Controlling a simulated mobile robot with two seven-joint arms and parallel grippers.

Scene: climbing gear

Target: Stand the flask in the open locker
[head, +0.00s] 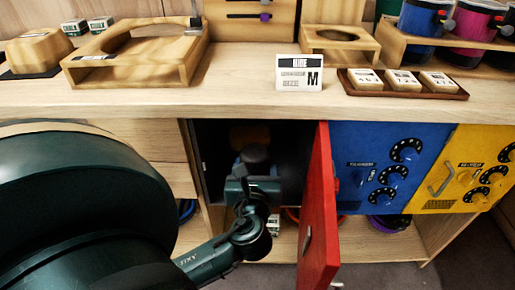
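The open locker (212,150) is a dark compartment under the wooden counter, left of centre. Its red door (318,220) stands swung out toward me on the right side. My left gripper (255,178) reaches into the locker's opening from below left. Just beyond it, inside the locker, is a rounded dark grey top (256,154) with a bit of blue beside it. This may be the flask, but the gripper hides most of it and the shadow is deep. I cannot tell whether the fingers are around it or touching it. My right gripper is not in view.
The counter (225,108) overhangs the opening. It carries wooden stands, a size card (299,73) and a tray of blocks (403,93). An open shelf runs below.

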